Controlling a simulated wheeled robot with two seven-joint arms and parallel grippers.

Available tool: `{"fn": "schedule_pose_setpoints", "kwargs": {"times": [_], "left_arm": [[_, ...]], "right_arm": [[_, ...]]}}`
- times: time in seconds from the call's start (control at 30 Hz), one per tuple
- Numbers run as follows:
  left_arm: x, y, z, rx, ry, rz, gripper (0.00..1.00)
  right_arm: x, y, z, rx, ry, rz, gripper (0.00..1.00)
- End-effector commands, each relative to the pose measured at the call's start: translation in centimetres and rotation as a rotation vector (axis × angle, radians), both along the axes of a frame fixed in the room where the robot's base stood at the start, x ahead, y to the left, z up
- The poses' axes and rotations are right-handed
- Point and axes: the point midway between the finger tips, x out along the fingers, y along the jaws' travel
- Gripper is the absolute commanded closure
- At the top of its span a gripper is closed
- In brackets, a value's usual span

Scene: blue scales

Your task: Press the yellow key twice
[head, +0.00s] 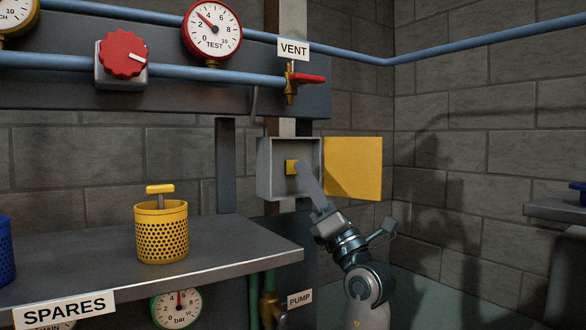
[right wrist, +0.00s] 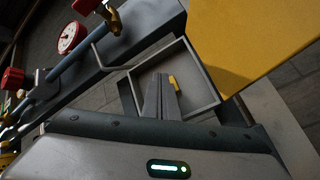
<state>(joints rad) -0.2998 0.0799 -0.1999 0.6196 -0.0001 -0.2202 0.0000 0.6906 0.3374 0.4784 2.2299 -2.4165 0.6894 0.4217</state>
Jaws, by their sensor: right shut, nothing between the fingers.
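The yellow key (head: 291,167) is a small square on the back wall inside an open grey box (head: 264,183). It also shows in the right wrist view (right wrist: 172,82), partly hidden behind my fingers. The box's yellow door (head: 353,168) stands open to the right. My right gripper (head: 301,167) is shut and empty, its fingertips at the box opening just right of the key in the head view. I cannot tell whether the tips touch the key. The right wrist view shows the closed fingers (right wrist: 159,78) pointing into the box. My left gripper is not in view.
A grey shelf (head: 225,250) marked SPARES holds a yellow perforated basket (head: 162,232) with a yellow-handled item, left of the box. A red-handled vent valve (head: 305,79) and blue pipes lie above the box. A PUMP label (head: 300,299) is below.

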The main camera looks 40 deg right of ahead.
Motion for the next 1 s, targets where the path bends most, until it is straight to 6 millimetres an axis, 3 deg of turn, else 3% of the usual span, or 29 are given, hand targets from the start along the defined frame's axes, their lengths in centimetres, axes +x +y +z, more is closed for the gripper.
{"fn": "schedule_pose_setpoints", "kwargs": {"times": [1.0], "left_arm": [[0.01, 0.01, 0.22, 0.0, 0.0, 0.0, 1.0]], "right_arm": [[0.84, -0.09, 0.03, 0.0, 0.0, 0.0, 1.0]]}}
